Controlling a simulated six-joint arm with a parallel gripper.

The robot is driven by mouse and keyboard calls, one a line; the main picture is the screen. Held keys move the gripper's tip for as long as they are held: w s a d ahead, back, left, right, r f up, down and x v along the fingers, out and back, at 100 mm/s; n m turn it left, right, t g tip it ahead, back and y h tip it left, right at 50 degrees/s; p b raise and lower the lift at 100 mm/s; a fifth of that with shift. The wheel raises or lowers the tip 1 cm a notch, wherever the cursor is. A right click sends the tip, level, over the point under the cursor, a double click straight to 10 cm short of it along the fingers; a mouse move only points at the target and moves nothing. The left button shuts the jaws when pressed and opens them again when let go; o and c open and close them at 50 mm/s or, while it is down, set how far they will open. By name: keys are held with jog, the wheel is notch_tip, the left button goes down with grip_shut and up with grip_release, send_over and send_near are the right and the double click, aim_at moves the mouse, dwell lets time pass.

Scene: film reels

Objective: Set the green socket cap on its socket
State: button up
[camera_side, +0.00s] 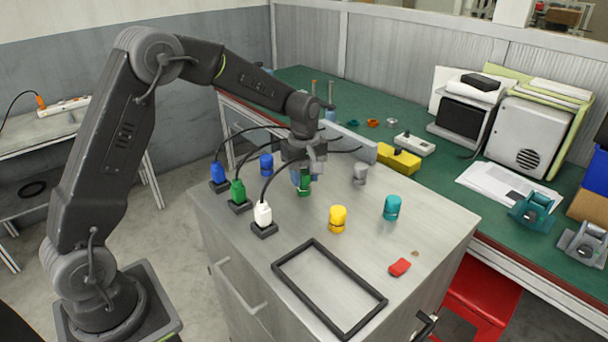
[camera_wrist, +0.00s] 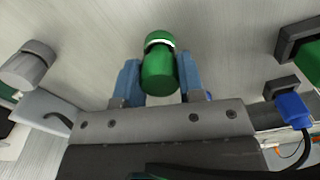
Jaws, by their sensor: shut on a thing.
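My gripper (camera_side: 303,177) is over the cabinet top with its blue fingers pointing down. It is shut on the green cap (camera_side: 305,190). In the wrist view the green cap (camera_wrist: 158,72), with a white band near its far end, sits between the two blue fingers (camera_wrist: 158,82). I cannot tell whether the cap touches the cabinet top. The green socket (camera_side: 238,191), on a black base with a black cable, stands left of my gripper, apart from the cap. A green part on a black base (camera_wrist: 309,62) shows at the wrist view's right edge.
A blue socket (camera_side: 218,172) and a white socket (camera_side: 263,213) flank the green one, with cables arching up. Blue (camera_side: 266,164), grey (camera_side: 360,174), yellow (camera_side: 338,219) and teal (camera_side: 392,208) caps stand around. A black frame (camera_side: 330,290) and red piece (camera_side: 399,267) lie in front.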

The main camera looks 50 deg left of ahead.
aim_at(304, 172)
jog(key=shift+f, duration=0.45)
dwell(0.3)
jog(key=o, duration=0.6)
jog(key=shift+r, duration=5.5)
jog(key=shift+r, duration=0.1)
jog(key=s+d+r+m+t, duration=0.1)
jog(key=s+d+r+m, duration=0.25)
jog(key=s, duration=0.35)
jog(key=s+d+r+m+t, duration=0.2)
jog(key=s+r+m, duration=0.2)
jog(key=s, duration=0.3)
jog(key=s+d+f+m+t, duration=0.1)
jog(key=s+m, duration=0.1)
jog(key=s, duration=0.2)
jog(key=s+d+f+m, duration=0.1)
jog(key=s+m, duration=0.2)
jog(key=s, duration=0.1)
jog(key=s+d+f+m+t, duration=0.1)
jog(key=s+m, duration=0.1)
jog(key=s, duration=0.3)
jog(key=shift+m+t, duration=0.25)
jog(key=shift+t, duration=0.05)
